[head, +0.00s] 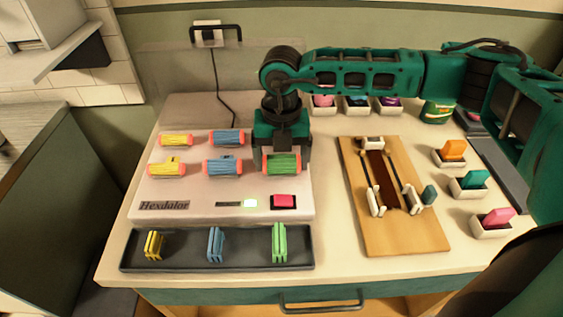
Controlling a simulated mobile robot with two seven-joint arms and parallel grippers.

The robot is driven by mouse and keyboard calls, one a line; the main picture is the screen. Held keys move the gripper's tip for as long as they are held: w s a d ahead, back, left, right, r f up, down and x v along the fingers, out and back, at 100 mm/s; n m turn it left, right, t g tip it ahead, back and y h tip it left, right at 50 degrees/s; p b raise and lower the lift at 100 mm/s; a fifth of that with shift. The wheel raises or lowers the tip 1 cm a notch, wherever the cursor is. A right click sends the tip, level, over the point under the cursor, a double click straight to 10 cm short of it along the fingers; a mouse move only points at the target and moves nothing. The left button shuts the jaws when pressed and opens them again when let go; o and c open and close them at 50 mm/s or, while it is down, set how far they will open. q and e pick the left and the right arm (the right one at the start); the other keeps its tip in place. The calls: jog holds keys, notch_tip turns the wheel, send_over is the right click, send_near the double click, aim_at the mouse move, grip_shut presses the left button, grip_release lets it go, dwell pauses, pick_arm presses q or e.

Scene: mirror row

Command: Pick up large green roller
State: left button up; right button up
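The large green roller (282,164) with orange ends sits at the right of the front row on the white Hexdalor panel (225,191). My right gripper (282,152) points down right over it and hides its top. Dark gripper parts show at both sides of the roller. I cannot tell whether the fingers are closed on it or only around it. The roller appears level with its row. My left gripper is not in view.
Blue (223,166) and yellow (167,169) rollers sit to the left, with more behind. A dark tray (180,260) with coloured pieces lies in front. A wooden board (405,237) with a white fixture and several small holders stand on the right.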

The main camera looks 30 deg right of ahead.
jog(key=c, duration=0.4)
jog(key=shift+r, duration=0.1)
